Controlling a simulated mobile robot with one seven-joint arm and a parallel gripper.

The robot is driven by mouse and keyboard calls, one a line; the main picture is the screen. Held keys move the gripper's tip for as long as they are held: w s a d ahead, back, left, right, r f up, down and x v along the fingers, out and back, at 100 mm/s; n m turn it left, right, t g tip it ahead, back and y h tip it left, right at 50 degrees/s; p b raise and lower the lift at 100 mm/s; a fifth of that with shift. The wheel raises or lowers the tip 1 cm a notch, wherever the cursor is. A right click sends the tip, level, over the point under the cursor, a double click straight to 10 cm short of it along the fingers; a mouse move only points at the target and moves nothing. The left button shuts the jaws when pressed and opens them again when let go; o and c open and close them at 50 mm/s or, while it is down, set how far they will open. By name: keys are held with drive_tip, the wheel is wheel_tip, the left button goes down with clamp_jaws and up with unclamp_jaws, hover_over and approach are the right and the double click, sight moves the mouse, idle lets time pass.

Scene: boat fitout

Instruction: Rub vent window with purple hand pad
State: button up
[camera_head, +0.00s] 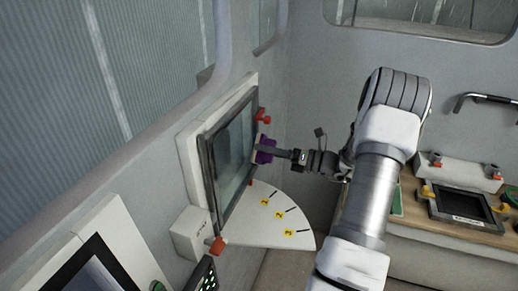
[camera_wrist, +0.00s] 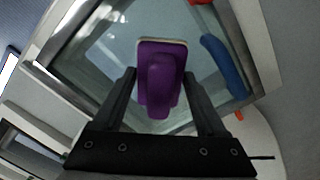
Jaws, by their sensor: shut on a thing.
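The vent window (camera_head: 233,158) is a dark-framed glass pane set in a pale surround on the left wall. Its glass (camera_wrist: 108,62) fills much of the wrist view. The purple hand pad (camera_head: 264,152) is at the window's right side in the head view. In the wrist view the purple pad (camera_wrist: 158,78) sits between the fingers, its pale face edge toward the glass. My gripper (camera_head: 270,151) is shut on the pad's grip; its fingers also show in the wrist view (camera_wrist: 161,88). I cannot tell whether the pad touches the glass.
Red latches (camera_head: 263,117) and (camera_head: 217,246) stick out at the frame. A white quadrant plate (camera_head: 262,222) with yellow numbered tags lies below the window. A blue handle (camera_wrist: 224,66) shows in the wrist view. A wooden counter (camera_head: 440,221) with a dark-framed hatch (camera_head: 466,206) stands right.

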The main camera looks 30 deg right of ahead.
drive_tip(key=shift+v, duration=0.9)
drive_tip(key=shift+v, duration=1.5)
